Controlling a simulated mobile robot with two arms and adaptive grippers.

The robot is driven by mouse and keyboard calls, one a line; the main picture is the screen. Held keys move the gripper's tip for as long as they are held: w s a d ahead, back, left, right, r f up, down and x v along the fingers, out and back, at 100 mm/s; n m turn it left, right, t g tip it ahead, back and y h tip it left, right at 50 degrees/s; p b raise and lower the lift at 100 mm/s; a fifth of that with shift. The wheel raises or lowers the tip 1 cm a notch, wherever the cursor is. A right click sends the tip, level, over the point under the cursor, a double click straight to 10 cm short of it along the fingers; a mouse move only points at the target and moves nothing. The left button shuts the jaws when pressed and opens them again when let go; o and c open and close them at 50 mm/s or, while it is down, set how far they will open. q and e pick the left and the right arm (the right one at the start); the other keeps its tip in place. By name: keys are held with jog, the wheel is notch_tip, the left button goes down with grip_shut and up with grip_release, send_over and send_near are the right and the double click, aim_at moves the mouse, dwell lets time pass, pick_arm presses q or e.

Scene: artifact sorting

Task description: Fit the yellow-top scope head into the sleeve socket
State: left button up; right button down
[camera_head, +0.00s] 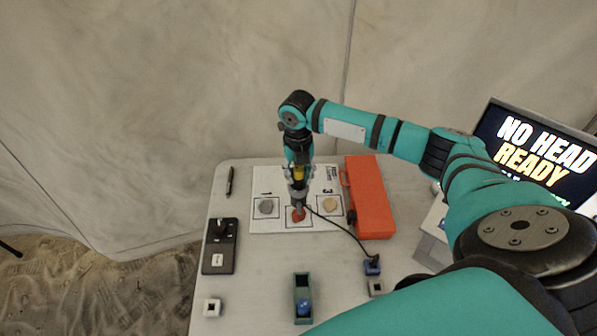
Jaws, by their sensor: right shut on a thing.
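My right gripper (298,186) reaches down over the white numbered mat (276,182). It is shut on a piece with a yellow part, which I take for the yellow-top scope head (299,173). The fingers hide much of it. Below the fingers, a small grey and dark part sits just above a red piece (298,214) on the mat's middle square. I cannot tell whether they touch. I cannot clearly make out the sleeve socket or whether the head is seated. My left gripper is out of view.
An orange case (371,197) stands close right of the mat. A dark box (220,247), a green holder (303,291) and small white blocks (212,307) stand nearer. A screen (540,150) reads "NO HEAD READY".

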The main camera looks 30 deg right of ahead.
jog(key=shift+f, duration=0.2)
jog(key=c, duration=1)
grip_release()
notch_tip(320, 180, up, 12)
jog(key=b, duration=0.3)
jog(key=shift+r, duration=0.65)
jog(key=shift+a, duration=0.1)
